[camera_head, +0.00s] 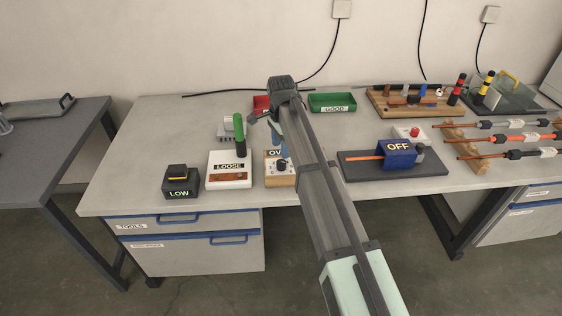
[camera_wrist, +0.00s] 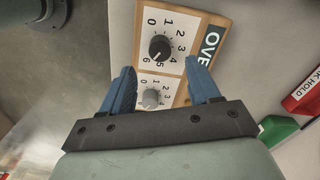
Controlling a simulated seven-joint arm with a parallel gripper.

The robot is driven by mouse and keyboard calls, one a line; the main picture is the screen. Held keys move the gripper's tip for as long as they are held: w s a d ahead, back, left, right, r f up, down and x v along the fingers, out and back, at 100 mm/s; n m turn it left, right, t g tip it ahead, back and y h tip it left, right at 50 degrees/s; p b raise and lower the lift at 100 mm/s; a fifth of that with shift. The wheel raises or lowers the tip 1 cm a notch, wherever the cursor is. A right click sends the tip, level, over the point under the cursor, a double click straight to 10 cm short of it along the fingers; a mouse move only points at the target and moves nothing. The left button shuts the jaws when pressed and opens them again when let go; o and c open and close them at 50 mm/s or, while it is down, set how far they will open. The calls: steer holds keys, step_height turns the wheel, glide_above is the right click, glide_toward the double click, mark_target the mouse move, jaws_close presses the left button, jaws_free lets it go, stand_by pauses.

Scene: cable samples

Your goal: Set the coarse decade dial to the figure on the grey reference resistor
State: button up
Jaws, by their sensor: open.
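The decade box is a wooden-framed unit (camera_wrist: 217,20) with two dials on white plates. A black knob (camera_wrist: 160,47) has a scale from 0 to 6; its white mark points near 5 to 6. A smaller grey knob (camera_wrist: 151,98) sits below it. No coarse or fine label is legible. My gripper (camera_wrist: 160,66) is open and empty, its blue fingers apart over the box on either side of the dials. In the head view the box (camera_head: 281,180) is partly hidden by my arm. A grey finned block (camera_head: 226,132) may be the reference resistor; no figure is readable.
Left of the box stand a LOOSE unit (camera_head: 229,176) with a green handle and a LOW meter (camera_head: 180,184). Right is an OFF unit (camera_head: 396,152). Behind are red (camera_head: 261,103) and green GOOD (camera_head: 332,102) bins. The bench's left rear is clear.

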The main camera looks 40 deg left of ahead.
mark_target(281, 162)
step_height(281, 162, down, 7)
steer(key=shift+f, duration=0.2)
stand_by(0.4)
steer(key=c, duration=1)
